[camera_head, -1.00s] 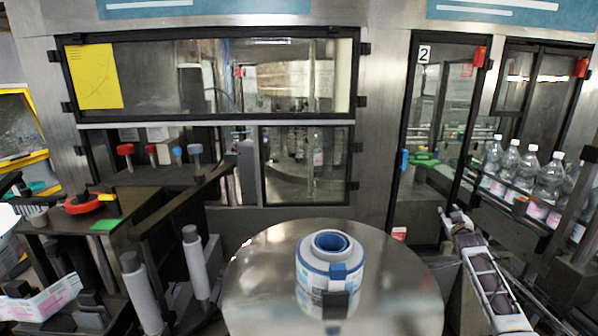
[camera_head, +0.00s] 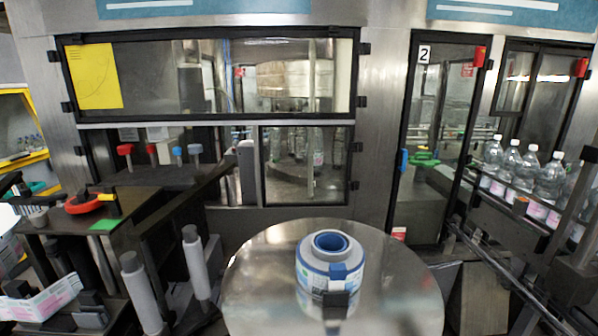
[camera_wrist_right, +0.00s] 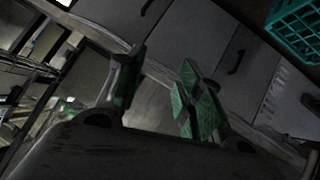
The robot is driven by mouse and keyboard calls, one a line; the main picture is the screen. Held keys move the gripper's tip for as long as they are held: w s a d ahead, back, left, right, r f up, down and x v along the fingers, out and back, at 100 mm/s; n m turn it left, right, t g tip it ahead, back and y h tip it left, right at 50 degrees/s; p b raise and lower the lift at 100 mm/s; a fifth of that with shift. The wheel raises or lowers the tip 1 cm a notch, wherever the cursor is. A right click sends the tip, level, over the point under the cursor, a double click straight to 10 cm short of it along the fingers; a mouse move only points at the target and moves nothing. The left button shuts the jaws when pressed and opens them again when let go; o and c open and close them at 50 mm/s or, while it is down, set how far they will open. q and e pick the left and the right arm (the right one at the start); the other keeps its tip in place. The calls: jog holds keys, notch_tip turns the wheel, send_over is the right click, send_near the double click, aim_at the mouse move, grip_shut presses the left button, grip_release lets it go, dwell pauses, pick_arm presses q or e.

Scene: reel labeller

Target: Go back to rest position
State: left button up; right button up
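A white and blue label reel (camera_head: 329,265) lies flat on the round metal turntable (camera_head: 258,290) in the middle of the head view. My right gripper (camera_wrist_right: 158,82) shows only in the right wrist view. Its two green-padded fingers stand apart with nothing between them. Grey cabinet fronts (camera_wrist_right: 215,45) lie beyond the fingers. My left gripper is in neither view.
Plastic bottles (camera_head: 513,165) stand on the conveyor at the right. Two white rollers (camera_head: 196,262) and a dark bench (camera_head: 60,235) with tools are at the left. A teal crate (camera_wrist_right: 297,25) is in the wrist view's upper right corner.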

jog(key=s+a+f+g+y, duration=0.1)
jog(key=s+a+f+g, duration=0.3)
jog(key=s+f, duration=0.95)
jog(key=s+a+f+g, duration=0.1)
jog(key=s+a+f, duration=0.5)
jog(key=s+f, duration=0.75)
jog(key=s+a+f+g+b, duration=0.1)
jog(key=s+a+f, duration=0.2)
jog(key=s, duration=0.9)
jog(key=s+a+f+g+y+b, duration=0.1)
jog(key=s+a+f+g, duration=0.1)
jog(key=s, duration=0.9)
jog(key=s+a+f+g+b, duration=0.1)
jog(key=s+a+f, duration=0.4)
jog(key=s, duration=0.7)
jog(key=shift+s+f+n+g+y+b, duration=0.15)
jog(key=shift+s+n+g+y+b, duration=0.2)
jog(key=shift+b, duration=0.25)
jog(key=shift+s, duration=0.1)
